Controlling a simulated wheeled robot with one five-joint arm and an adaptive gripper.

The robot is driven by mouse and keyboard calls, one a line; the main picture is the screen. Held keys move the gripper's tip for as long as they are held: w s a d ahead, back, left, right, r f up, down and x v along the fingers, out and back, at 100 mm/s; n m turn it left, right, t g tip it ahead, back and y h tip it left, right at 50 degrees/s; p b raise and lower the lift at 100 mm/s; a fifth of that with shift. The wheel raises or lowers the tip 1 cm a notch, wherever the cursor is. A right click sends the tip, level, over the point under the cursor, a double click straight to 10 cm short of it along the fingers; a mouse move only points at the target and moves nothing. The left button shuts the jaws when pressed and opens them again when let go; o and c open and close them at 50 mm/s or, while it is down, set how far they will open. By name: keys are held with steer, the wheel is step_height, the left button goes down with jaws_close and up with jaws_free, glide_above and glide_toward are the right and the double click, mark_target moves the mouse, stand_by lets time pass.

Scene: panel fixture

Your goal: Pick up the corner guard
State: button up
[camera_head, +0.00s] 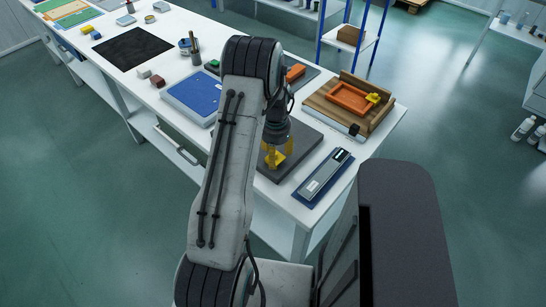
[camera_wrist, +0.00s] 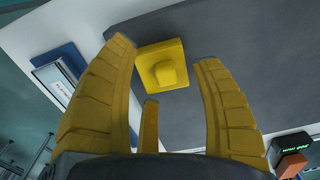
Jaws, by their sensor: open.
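A yellow square piece with a raised rounded knob, which I take to be the corner guard (camera_wrist: 162,65), lies on a dark grey mat (camera_wrist: 235,50). In the head view the piece (camera_head: 276,158) shows bright yellow below my gripper (camera_head: 278,150), partly hidden by the fingers. My gripper (camera_wrist: 168,75) is open in the wrist view, its yellow fingers spread to either side of the piece with nothing between them. The piece appears beyond the fingertips; I cannot tell the exact gap. A second small yellow piece (camera_head: 373,98) sits at the corner of an orange frame (camera_head: 349,98).
The orange frame rests on a wooden fixture (camera_head: 320,100) at the right of the white table (camera_head: 385,125). A grey device on a blue base (camera_head: 323,178) lies near the front edge. A blue panel (camera_head: 193,97) lies left of my arm.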

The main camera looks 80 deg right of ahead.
steer(key=shift+f, duration=0.25)
steer(key=shift+c, duration=0.4)
jaws_close()
